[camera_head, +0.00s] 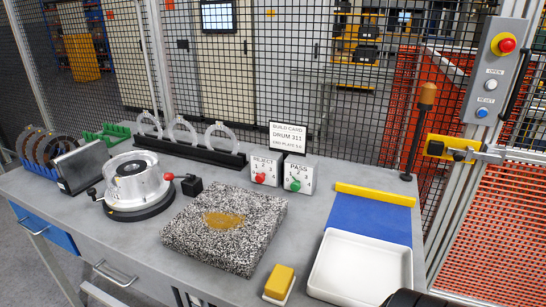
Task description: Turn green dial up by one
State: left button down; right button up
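The green dial (295,186) is a small green knob on the front of a white box marked PASS (299,174), with numbers around it. The box stands upright at the back middle of the grey table. Which number the knob points to is too small to tell. To its left stands a similar white box marked REJECT (265,165) with a red knob (260,178). A dark part, apparently of my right gripper (408,299), shows at the bottom edge, well apart from the dial. Its fingers cannot be made out. My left gripper is not in view.
A speckled block (190,225) lies in front of the dial boxes. A yellow-topped block (279,282), white tray (345,270) and blue mat (370,220) lie nearer right. A build card (287,136) stands behind. Mesh fencing encloses the back.

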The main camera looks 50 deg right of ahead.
aim_at(295, 186)
jog(key=z, duration=1.75)
